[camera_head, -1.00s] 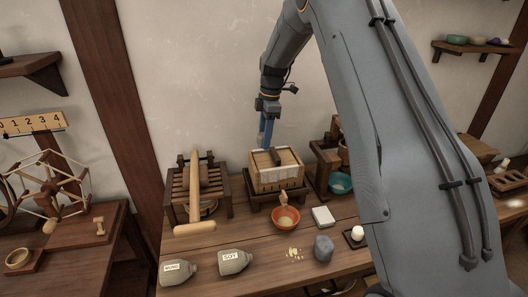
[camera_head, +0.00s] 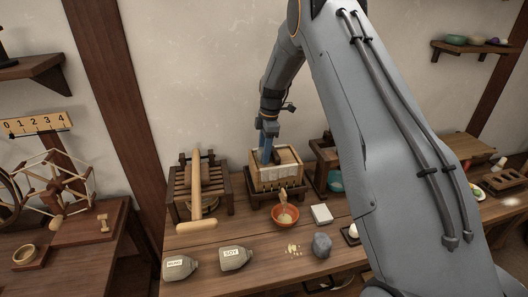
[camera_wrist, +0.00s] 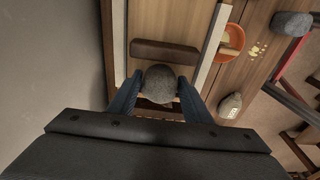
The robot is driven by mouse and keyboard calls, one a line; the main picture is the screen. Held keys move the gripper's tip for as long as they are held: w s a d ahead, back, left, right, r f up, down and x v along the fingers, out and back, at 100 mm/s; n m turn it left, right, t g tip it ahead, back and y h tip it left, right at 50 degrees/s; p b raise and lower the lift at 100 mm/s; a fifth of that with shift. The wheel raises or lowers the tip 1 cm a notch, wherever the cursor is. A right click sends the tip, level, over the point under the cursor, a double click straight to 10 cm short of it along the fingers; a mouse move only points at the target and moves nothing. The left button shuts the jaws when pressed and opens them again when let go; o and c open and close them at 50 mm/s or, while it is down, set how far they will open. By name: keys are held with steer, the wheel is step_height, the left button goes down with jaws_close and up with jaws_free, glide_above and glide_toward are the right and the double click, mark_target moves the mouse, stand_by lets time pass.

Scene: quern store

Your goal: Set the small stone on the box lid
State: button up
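The wooden box (camera_head: 275,178) stands on a dark stand at the back of the table. Its pale lid (camera_head: 288,156) carries a dark bar, which also shows in the wrist view (camera_wrist: 165,52). My gripper (camera_head: 265,157) points down over the left back part of the lid. In the wrist view, its blue fingers (camera_wrist: 160,88) are closed against both sides of a small round grey stone (camera_wrist: 160,80). The stone is beside the bar and overlaps its edge in the picture. I cannot tell whether it touches the lid. The fingers hide the stone in the head view.
An orange bowl (camera_head: 285,217), a white block (camera_head: 321,214) and a larger grey stone (camera_head: 322,244) are in front of the box. Two labelled sacks (camera_head: 235,257) lie at the front left. A slatted wooden rack (camera_head: 184,187) stands left of the box.

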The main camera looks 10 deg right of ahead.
steer(key=o, duration=0.3)
steer(key=shift+r, duration=0.15)
step_height(320, 180, up, 11)
steer(key=d+b, duration=0.1)
steer(key=b, duration=0.3)
steer(key=s+f+m, duration=0.2)
steer(key=s+m, duration=0.7)
steer(key=s, duration=0.8)
steer(key=s+a+f+m+t+h, duration=0.1)
steer(key=s+f+m, duration=0.2)
steer(key=s+m, duration=0.6)
steer(key=s, duration=0.9)
steer(key=shift+s, duration=0.3)
